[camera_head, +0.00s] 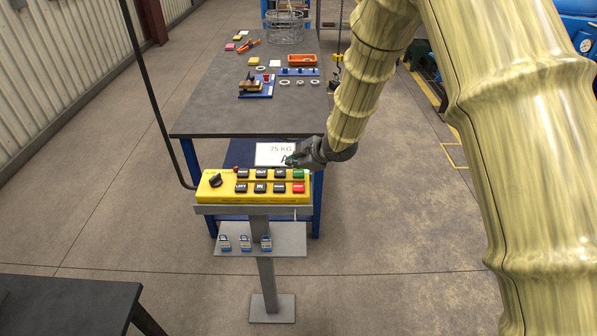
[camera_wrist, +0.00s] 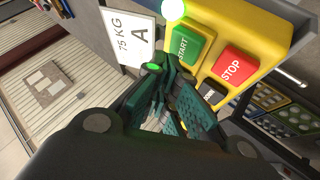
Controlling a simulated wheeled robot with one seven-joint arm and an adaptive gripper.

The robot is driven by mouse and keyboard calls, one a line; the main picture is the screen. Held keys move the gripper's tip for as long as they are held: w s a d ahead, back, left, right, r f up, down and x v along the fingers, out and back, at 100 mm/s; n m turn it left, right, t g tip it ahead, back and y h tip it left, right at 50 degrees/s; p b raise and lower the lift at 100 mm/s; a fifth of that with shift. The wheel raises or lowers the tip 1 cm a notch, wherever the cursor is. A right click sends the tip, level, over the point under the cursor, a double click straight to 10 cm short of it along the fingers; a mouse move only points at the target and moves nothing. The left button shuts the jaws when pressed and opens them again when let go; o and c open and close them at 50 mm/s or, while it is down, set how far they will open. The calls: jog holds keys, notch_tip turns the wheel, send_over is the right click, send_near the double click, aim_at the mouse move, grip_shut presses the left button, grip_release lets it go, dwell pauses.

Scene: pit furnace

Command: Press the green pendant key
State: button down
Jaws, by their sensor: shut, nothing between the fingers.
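The yellow pendant (camera_head: 210,190) sits on a grey stand and carries two rows of labelled keys. Its green key (camera_head: 299,174) is at the right end of the upper row; it reads START in the wrist view (camera_wrist: 182,47). The red STOP key (camera_head: 298,188) is just below it. My gripper (camera_head: 291,160) is above and behind the green key. In the wrist view its closed, empty fingers (camera_wrist: 162,72) are close beside the START key. I cannot tell whether they touch it.
A black knob (camera_head: 215,180) is on the pendant's left. A white 75 KG sign (camera_head: 270,153) stands behind it. Padlocks (camera_head: 245,243) are on a shelf below. A dark worktable (camera_head: 215,120) with small parts is behind; another table (camera_head: 70,310) is at front left.

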aim_at(296, 173)
jog(key=shift+r+p, duration=2.05)
jog(key=shift+r, duration=0.5)
